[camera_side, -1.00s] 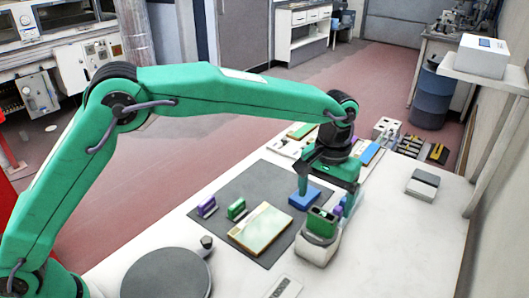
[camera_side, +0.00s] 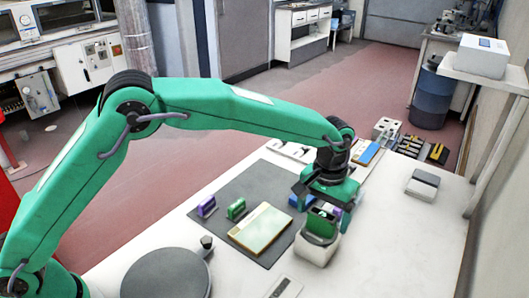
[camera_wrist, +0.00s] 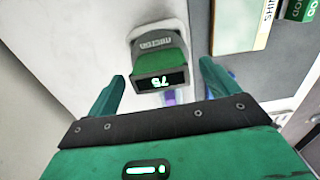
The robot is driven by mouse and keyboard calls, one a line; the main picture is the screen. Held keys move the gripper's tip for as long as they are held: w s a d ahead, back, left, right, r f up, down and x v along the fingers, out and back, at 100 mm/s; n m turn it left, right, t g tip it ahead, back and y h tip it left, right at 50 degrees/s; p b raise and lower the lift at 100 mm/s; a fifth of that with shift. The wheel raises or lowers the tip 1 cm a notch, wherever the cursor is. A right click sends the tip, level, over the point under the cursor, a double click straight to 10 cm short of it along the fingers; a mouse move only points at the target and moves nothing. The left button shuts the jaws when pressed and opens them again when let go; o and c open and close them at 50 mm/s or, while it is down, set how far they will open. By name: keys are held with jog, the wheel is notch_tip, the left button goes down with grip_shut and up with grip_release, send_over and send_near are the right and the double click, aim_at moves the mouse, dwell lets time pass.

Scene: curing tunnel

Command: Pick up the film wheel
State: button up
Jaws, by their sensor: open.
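My gripper (camera_side: 322,200) is open, with its jaws low behind the green-topped gauge. In the wrist view my gripper (camera_wrist: 162,72) has its two green fingers apart, with nothing held between them. I cannot tell for sure which thing is the film wheel. A purple piece (camera_wrist: 169,97) shows between the fingers, mostly hidden by the gauge and my gripper. The green gauge (camera_wrist: 160,62) with a lit display sits in a pale holder; it also shows in the side view (camera_side: 321,223). A small dark-topped piece (camera_side: 206,242) stands by the round grey plate.
A dark mat (camera_side: 228,192) holds a purple block (camera_side: 206,207), a green block (camera_side: 236,209) and a pale flat panel (camera_side: 262,228). A blue piece is partly hidden by my gripper. A grey-topped box (camera_side: 423,186) stands to the right.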

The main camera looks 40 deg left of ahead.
jog(key=shift+f, duration=1.35)
jog(key=c, duration=1.2)
jog(key=shift+r, duration=0.2)
notch_tip(320, 180, up, 10)
jog(key=shift+f, duration=0.1)
jog(key=shift+r, duration=3.95)
